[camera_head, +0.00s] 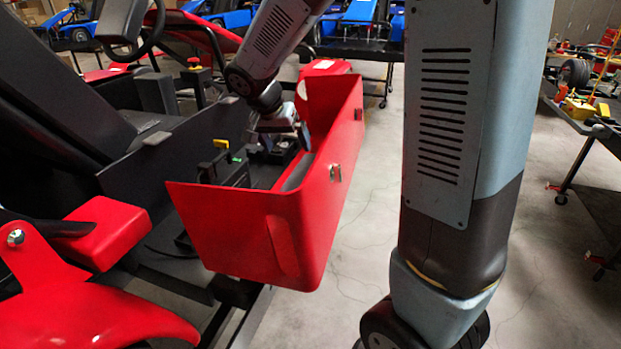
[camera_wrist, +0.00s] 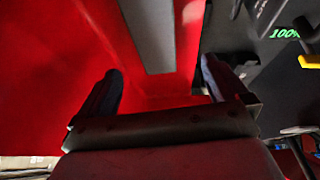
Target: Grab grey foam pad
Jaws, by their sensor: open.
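The grey foam pad (camera_wrist: 158,32) is a flat grey strip against the red inside of the kart's side pod in the wrist view. In the head view a grey strip (camera_head: 297,172) shows along the inner side of the red side pod (camera_head: 240,225). My gripper (camera_wrist: 160,88) is open, its two dark fingers apart, with red surface between them. The pad's near end lies just beyond the fingertips, roughly centred between them. The pad's far end runs out of the wrist view. In the head view my gripper (camera_head: 304,135) reaches down into the pod and partly hides its inside.
A yellow handle (camera_wrist: 310,62) and a green "100%" display (camera_wrist: 284,33) sit to the right in the wrist view. The kart's black seat (camera_head: 60,110) is left of the pod.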

